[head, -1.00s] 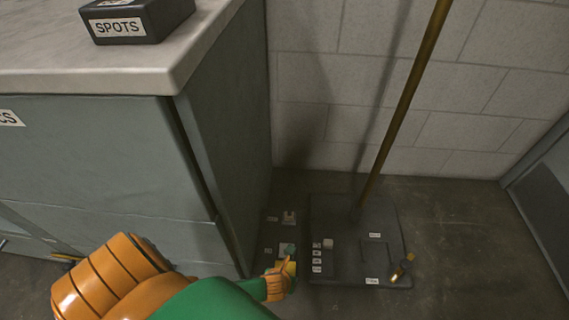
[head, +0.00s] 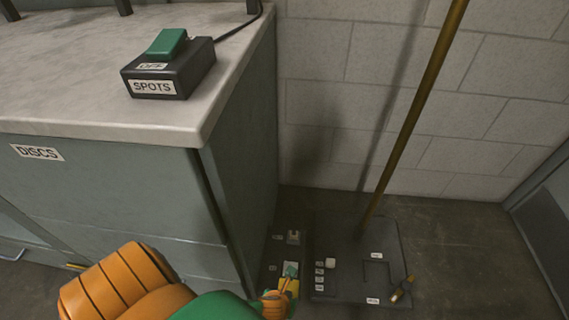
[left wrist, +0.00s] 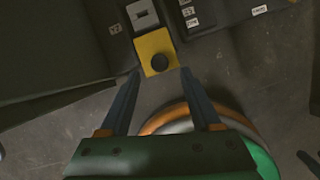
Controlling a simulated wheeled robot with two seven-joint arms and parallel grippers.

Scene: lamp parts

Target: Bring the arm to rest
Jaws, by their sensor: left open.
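My left arm, orange and green, comes in from the lower left in the head view, over the floor beside the cabinet. My left gripper (left wrist: 160,72) is open and empty in the left wrist view. Between and beyond its fingertips is a yellow box (left wrist: 154,45) with a round black button, apart from the fingers as far as I can tell. In the head view the hand is small and partly hidden by its own wrist. My right gripper is not in view.
A cabinet (head: 110,190) stands at the left, with a black box labelled SPOTS (head: 152,87) on its pale top. A dark floor plate (head: 335,290) bears a slanted brass pole (head: 413,110). A small grey fixture (left wrist: 143,14) is beside the yellow box. Floor at the right is clear.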

